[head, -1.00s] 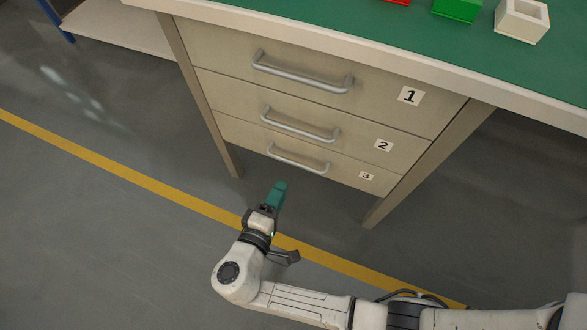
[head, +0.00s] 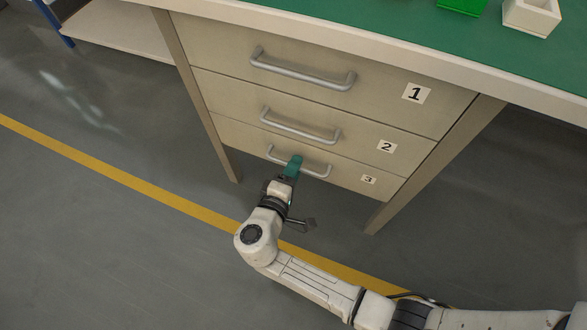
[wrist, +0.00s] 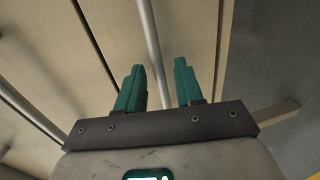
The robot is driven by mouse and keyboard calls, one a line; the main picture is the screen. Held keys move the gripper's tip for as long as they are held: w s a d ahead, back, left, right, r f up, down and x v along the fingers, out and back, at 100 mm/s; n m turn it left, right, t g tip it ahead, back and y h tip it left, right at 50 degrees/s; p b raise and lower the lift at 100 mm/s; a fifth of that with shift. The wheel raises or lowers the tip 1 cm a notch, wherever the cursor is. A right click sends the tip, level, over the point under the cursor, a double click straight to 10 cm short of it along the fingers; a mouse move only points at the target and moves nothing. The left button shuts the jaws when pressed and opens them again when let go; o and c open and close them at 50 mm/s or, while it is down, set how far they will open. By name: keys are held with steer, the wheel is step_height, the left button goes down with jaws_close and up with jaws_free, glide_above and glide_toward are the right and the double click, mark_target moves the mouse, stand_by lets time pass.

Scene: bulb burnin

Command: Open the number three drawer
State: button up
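The number three drawer (head: 345,181) is the lowest of the stacked beige drawers and is shut, with a small "3" label (head: 368,180) at its right. Its grey bar handle (head: 318,172) crosses its front. My gripper (head: 294,161), with teal fingers, is at this handle, left of its middle. In the wrist view, my open fingers (wrist: 158,72) stand either side of the handle bar (wrist: 150,45), which runs between them.
Drawer two (head: 225,108) and drawer one (head: 215,50) are above, both shut. Bench legs (head: 435,165) flank the drawers. A green worktop (head: 400,30) carries a green block (head: 462,5) and a white open box (head: 532,15). The floor (head: 120,250) in front is clear, with a yellow line.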

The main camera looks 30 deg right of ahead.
jaws_close()
stand_by(0.5)
